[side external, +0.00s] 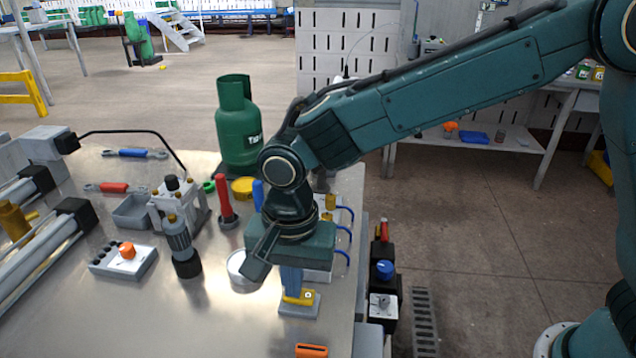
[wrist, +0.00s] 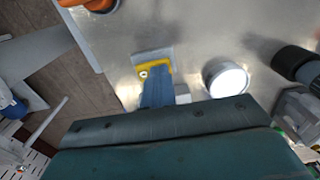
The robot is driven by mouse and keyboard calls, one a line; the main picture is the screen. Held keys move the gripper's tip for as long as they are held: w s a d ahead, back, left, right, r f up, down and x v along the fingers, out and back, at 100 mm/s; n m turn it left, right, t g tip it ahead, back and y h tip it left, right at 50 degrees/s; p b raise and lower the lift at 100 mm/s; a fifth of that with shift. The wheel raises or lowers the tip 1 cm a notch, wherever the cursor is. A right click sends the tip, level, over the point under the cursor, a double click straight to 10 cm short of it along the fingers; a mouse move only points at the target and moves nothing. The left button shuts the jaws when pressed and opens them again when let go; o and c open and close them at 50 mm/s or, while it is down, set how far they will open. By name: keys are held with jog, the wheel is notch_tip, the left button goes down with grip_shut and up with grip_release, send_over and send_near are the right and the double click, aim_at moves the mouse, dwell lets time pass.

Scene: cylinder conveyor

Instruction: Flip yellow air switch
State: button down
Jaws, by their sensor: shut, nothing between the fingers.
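The yellow air switch (side external: 304,298) sits on a small grey base (side external: 299,311) near the right edge of the metal table. In the wrist view the switch (wrist: 160,66) is an angled yellow lever with a pale round pivot. My gripper (side external: 291,291) points down right at the switch, its blue fingers shut together and empty. In the wrist view the fingertips (wrist: 157,80) overlap part of the lever. I cannot tell whether they touch it.
A white round dish (side external: 239,267) lies left of the switch, with a dark-based cylinder (side external: 183,250) beyond it. An orange part (side external: 311,350) lies at the front. A green gas bottle (side external: 238,125) stands behind. The table ends just right of the switch.

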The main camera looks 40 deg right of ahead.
jog(key=shift+s+d, duration=0.45)
dwell(0.3)
notch_tip(320, 180, up, 14)
jog(key=s+d, duration=0.1)
jog(key=shift+s+d, duration=0.15)
dwell(0.5)
